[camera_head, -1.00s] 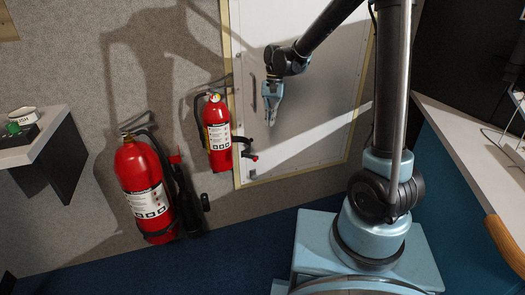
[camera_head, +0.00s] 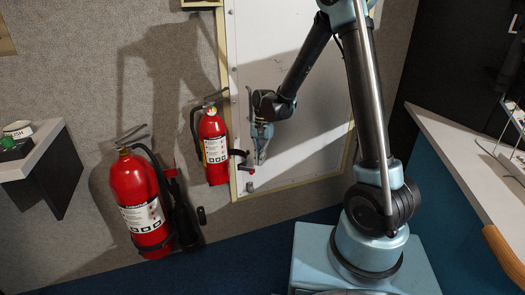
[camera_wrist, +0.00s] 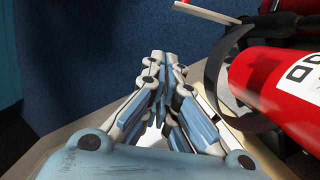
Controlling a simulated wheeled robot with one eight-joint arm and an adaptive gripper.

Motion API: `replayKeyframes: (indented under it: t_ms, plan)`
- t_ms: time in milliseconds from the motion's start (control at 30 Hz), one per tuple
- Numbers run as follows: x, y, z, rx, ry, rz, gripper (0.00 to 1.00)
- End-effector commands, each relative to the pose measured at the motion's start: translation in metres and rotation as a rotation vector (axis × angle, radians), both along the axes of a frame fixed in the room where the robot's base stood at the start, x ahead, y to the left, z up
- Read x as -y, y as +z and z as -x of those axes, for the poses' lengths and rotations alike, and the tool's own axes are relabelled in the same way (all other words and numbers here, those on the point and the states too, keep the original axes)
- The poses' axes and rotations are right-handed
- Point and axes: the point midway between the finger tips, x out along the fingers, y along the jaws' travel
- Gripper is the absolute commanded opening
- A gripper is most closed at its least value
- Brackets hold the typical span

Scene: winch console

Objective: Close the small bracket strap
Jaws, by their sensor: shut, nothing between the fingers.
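The small red fire extinguisher (camera_head: 213,150) hangs upright on the wall beside the pale door panel. Its black bracket strap (camera_head: 238,153) sticks out to the right, its free end swung away from the bottle. In the wrist view the strap (camera_wrist: 216,78) is a dark curved band standing off the red bottle (camera_wrist: 280,85), right of my fingers. My gripper (camera_head: 261,160) points down just right of the strap in the head view. In the wrist view my gripper (camera_wrist: 165,55) is shut and empty, fingertips together. Whether it touches the strap cannot be told.
A larger red extinguisher (camera_head: 143,208) with a black hose stands lower left. A red-tipped part (camera_head: 248,171) juts out below the strap. A shelf (camera_head: 35,150) is at the left and a counter (camera_head: 460,150) at the right. Blue carpet (camera_head: 235,260) lies below.

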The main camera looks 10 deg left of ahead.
Motion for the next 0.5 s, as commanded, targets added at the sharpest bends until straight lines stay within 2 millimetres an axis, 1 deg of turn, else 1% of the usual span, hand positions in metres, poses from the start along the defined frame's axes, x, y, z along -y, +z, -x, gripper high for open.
replayKeyframes:
  t_ms: [33, 200, 333, 500]
  plan:
    - [0.000, 0.001, 0.010, 0.000, 0.003, 0.000, 0.00]
    - [-0.003, 0.001, 0.026, 0.000, 0.002, 0.000, 0.00]
    - [-0.003, 0.002, 0.032, 0.000, 0.000, 0.001, 0.00]
    - [-0.003, 0.002, 0.033, 0.000, 0.000, 0.001, 0.00]
